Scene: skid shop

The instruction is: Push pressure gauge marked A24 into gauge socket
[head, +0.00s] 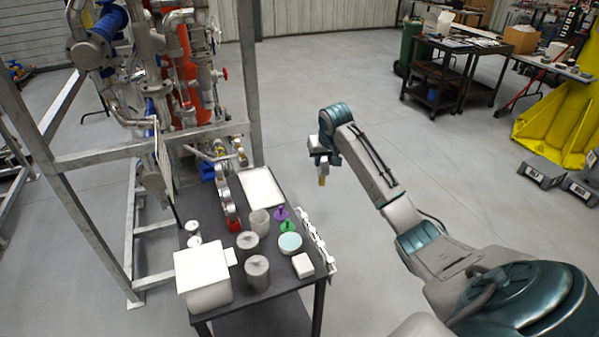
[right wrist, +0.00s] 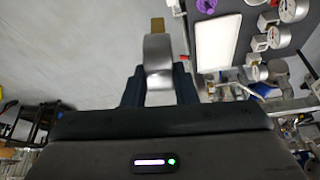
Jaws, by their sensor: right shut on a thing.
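My right gripper (head: 322,158) is raised over open floor to the right of the dark table. It is shut on a pressure gauge (right wrist: 158,62), a round silver body seen edge-on in the right wrist view. The gauge's brass stem (right wrist: 158,24) points away from the fingers; in the head view the brass stem (head: 322,181) points down. The gauge's face and any A24 mark are not visible. The gauge is well apart from the table and the pipe skid. I cannot pick out the gauge socket. My left gripper is not in view.
The dark table (head: 262,277) holds a white tray (head: 262,190), grey canisters (head: 257,272), a white box (head: 203,275) and purple and green items. The pipe skid's metal frame (head: 150,153) stands behind it at left. Several gauges (right wrist: 279,37) show in the wrist view.

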